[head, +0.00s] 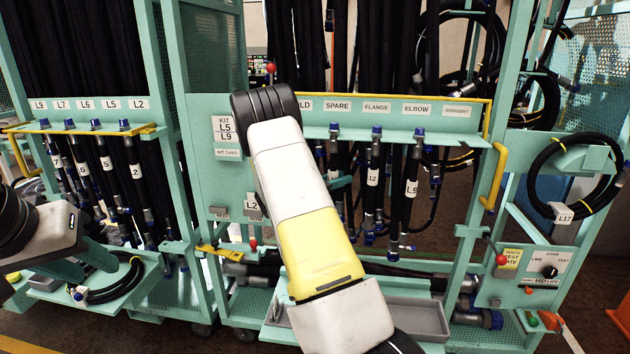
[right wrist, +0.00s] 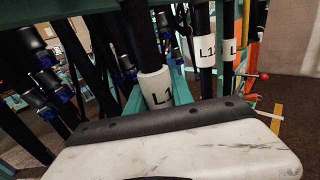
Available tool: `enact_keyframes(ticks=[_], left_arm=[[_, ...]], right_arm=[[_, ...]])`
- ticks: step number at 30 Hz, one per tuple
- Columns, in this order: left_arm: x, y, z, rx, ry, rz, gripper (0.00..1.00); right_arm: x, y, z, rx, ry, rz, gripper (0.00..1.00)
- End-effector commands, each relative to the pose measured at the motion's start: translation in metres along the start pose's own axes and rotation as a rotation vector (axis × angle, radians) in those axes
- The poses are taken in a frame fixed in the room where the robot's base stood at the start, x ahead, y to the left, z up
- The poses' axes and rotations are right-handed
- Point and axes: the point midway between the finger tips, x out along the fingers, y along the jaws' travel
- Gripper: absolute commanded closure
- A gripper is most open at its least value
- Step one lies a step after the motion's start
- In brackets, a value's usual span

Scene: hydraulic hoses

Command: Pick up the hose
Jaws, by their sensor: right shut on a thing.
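Several black hoses with white labels hang in a row from the teal rack's middle bay, including one marked L9 (head: 411,188) and one marked 12 (head: 373,176). My right gripper (head: 341,183) is mostly hidden behind my own white and yellow arm in the head view. In the right wrist view it is shut on a black hose (right wrist: 138,32) whose white label (right wrist: 156,88) begins with L1. That hose hangs close in front of the camera, between teal fingers. My left gripper (head: 88,258) is at the far left, partly hidden by its wrist; its opening is unclear.
More labelled hoses (head: 82,165) hang in the left bay. A grey tray (head: 415,318) sits on the low shelf. A coiled hose marked L17 (head: 537,185) hangs at right above a test panel (head: 530,268). Neighbouring hoses hang close to the held one.

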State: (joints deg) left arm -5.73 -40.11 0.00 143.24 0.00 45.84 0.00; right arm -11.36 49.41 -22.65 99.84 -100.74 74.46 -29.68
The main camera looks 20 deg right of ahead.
Motion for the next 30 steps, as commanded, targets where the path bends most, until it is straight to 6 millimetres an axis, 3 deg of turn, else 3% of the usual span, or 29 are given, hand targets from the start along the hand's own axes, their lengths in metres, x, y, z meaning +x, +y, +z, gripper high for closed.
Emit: enact_keyframes(ticks=[8, 18, 24, 30], left_arm=[[0.0, 0.0, 0.0, 0.0, 0.0, 0.0, 0.64], [0.0, 0.0, 0.0, 0.0, 0.0, 0.0, 0.64], [0.0, 0.0, 0.0, 0.0, 0.0, 0.0, 0.64], [0.0, 0.0, 0.0, 0.0, 0.0, 0.0, 0.64]], right_arm=[[-0.035, -0.033, 0.0, -0.002, 0.0, 0.002, 1.0], [-0.096, -0.094, 0.0, -0.002, 0.0, 0.003, 1.0], [-0.116, -0.116, 0.0, -0.002, 0.0, 0.001, 1.0], [-0.122, -0.122, 0.0, 0.0, -0.001, 0.0, 1.0]])
